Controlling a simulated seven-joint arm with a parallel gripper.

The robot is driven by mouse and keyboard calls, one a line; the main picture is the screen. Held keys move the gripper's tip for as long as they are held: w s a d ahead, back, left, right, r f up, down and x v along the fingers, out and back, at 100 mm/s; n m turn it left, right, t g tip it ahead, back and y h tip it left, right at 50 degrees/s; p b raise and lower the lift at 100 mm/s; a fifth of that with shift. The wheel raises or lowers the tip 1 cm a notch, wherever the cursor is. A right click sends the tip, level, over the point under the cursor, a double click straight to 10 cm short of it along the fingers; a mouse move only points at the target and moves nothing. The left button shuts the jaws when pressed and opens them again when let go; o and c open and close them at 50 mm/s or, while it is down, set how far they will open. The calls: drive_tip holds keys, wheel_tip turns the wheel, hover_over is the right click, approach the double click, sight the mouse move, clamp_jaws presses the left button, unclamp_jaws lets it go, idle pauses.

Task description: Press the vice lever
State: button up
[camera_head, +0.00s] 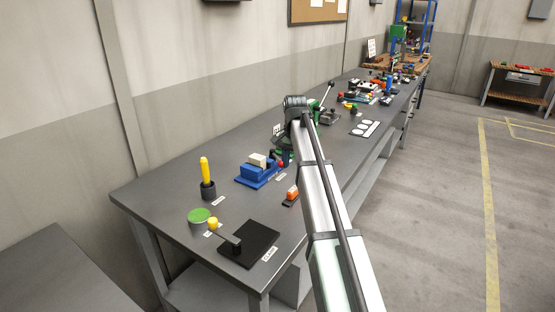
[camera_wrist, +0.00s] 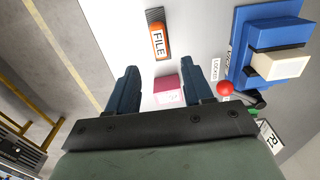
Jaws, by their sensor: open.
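The blue vice (camera_head: 255,176) stands on the bench in the head view, with a cream block (camera_head: 258,160) in its jaws. Its lever ends in a red ball (camera_head: 280,163). In the wrist view the vice (camera_wrist: 240,60) is at the upper right, and the red ball (camera_wrist: 225,88) lies just right of my right finger. My gripper (camera_wrist: 161,72) is open, with two dark blue fingers apart and nothing held. A pink block (camera_wrist: 168,88) shows between the fingers; its distance from them is hard to tell. In the head view my arm mostly hides my gripper.
An orange file (camera_wrist: 157,38) with a label lies ahead of my fingers. In the head view, a yellow-handled tool in a holder (camera_head: 208,187), a green-topped can (camera_head: 198,218) and a black plate with a yellow-knobbed lever (camera_head: 258,245) stand nearer. Several items crowd the bench's far end.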

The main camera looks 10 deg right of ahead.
drive_tip(key=shift+n, duration=0.7)
drive_tip(key=a, duration=0.3)
drive_tip(key=w+a+r, duration=0.1)
drive_tip(key=a, duration=0.2)
drive_tip(key=w+a, duration=0.1)
drive_tip(key=a, duration=0.3)
drive_tip(key=shift+w+r, duration=0.25)
drive_tip(key=shift+r, duration=0.05)
drive_tip(key=c, duration=0.7)
drive_tip(key=shift+t+h, duration=0.3)
drive_tip(key=shift+h, duration=0.3)
drive_tip(key=w, duration=0.1)
drive_tip(key=w+a+r, duration=0.1)
drive_tip(key=w+a, duration=0.1)
drive_tip(key=shift+w+a+r, duration=0.25)
drive_tip(key=shift+w+r, duration=0.05)
drive_tip(key=shift+r, duration=0.05)
clamp_jaws()
drive_tip(key=w+d+m, duration=0.1)
drive_tip(key=w+d+r+m+h, duration=0.1)
drive_tip(key=w+m+t, duration=0.1)
drive_tip(key=m, duration=0.1)
drive_tip(key=shift+w+d+r+h, duration=0.2)
drive_tip(key=shift+w+d+h, duration=0.2)
